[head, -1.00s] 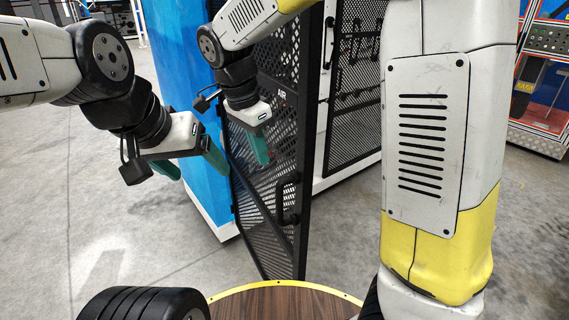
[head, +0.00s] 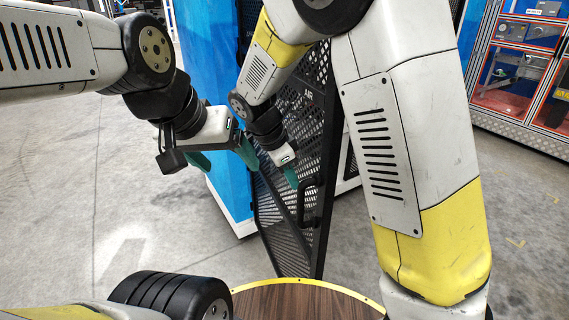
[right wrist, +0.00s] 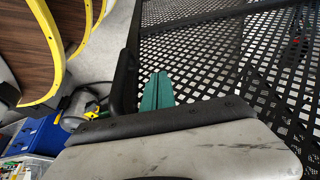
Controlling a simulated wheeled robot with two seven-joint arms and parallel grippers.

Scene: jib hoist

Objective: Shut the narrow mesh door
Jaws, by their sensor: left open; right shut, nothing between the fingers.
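The narrow mesh door (head: 297,131) is black perforated metal with a small "AIR" label, and it stands swung open from the blue cabinet (head: 232,180). Its black bar handle (head: 309,203) is near the free edge. In the right wrist view the mesh (right wrist: 215,60) fills the upper right, and the handle (right wrist: 124,85) is just left of the fingers. My right gripper (head: 291,177) is shut and empty, close in front of the mesh beside the handle; contact is unclear. It also shows in the right wrist view (right wrist: 158,90). My left gripper (head: 225,160) is open, left of the door.
A round wooden top with a yellow rim (head: 300,285) is below the door's bottom edge. An orange-framed cabinet (head: 515,75) stands at the far right. Grey floor (head: 75,200) is clear at the left. My right arm hides part of the cabinet front.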

